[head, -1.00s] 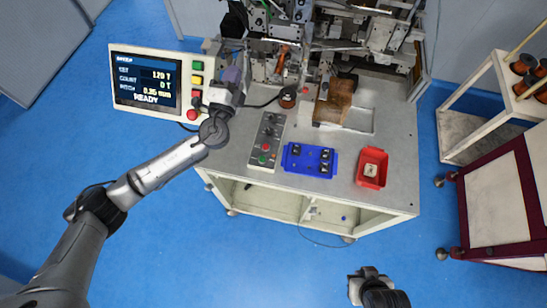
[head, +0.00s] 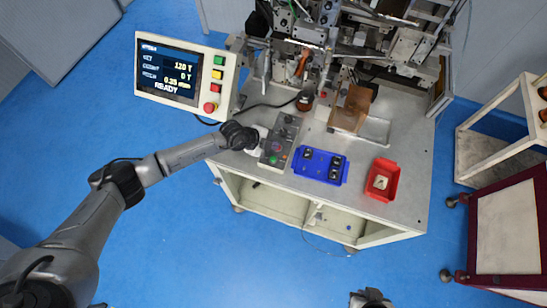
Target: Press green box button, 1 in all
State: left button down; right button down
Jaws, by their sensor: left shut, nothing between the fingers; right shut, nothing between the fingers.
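The grey button box (head: 289,122) lies on the machine table, with a green button (head: 273,159) near its front end and a red button (head: 276,147) just behind it. My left gripper (head: 262,142) is shut and empty at the box's left edge, close to these two buttons. Its fingertips are mostly hidden, so I cannot tell whether they touch the green button. My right gripper (head: 370,299) is shut and empty at the bottom edge, far from the box and partly cut off.
A display panel (head: 186,74) reads READY and carries its own green, yellow and red buttons. A blue tray (head: 320,166) and a red tray (head: 383,180) lie right of the box. The winder (head: 400,50) stands behind. A shelf cart (head: 490,140) stands at right.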

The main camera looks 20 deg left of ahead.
pick_arm(q)
jog(key=shift+n, duration=0.3)
dwell(0.4)
jog(key=b, duration=0.9)
send_over(273, 160)
notch_tip(273, 160, down, 7)
jog(key=shift+w+a+r, duration=0.1)
jog(key=shift+f+b, duration=0.3)
jog(key=shift+f, duration=0.65)
jog(key=shift+f, duration=0.2)
dwell(0.8)
jog(key=shift+f, duration=0.25)
